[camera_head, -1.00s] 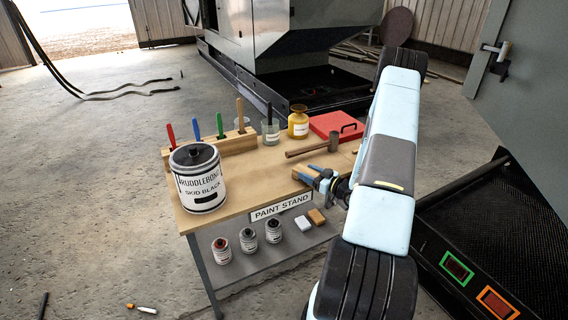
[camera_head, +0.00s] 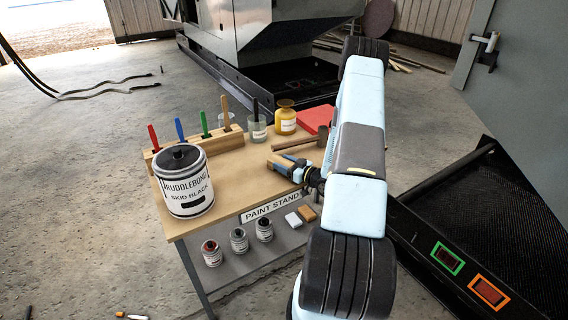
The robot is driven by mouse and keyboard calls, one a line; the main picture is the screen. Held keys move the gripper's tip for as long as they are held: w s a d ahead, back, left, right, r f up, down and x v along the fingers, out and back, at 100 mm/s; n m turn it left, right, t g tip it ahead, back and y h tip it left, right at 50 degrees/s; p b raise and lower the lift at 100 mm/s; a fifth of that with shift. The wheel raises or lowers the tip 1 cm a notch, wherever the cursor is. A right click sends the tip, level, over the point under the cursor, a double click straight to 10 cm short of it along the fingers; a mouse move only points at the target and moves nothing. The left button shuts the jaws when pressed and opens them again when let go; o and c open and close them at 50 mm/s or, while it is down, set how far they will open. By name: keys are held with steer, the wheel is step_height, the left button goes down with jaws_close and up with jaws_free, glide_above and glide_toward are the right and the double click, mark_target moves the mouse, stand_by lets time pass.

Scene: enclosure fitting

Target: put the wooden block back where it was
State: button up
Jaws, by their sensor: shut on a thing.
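The wooden block (camera_head: 281,163) is a small tan piece between the fingers of my gripper (camera_head: 286,165). My gripper is shut on it, just over the right part of the paint stand top (camera_head: 240,178). Blue finger parts cover some of the block. I cannot tell whether the block touches the stand top.
A large Ruddlebond can (camera_head: 185,183) stands at the stand's left front, before a wooden rack (camera_head: 200,145) of coloured-handled tools. A mallet (camera_head: 300,141), yellow bottle (camera_head: 286,118), glass jar (camera_head: 257,128) and red case (camera_head: 316,118) are behind the gripper. Small cans (camera_head: 239,240) sit below.

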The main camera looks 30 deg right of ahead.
steer(key=shift+a+f, duration=0.1)
steer(key=o, duration=1.1)
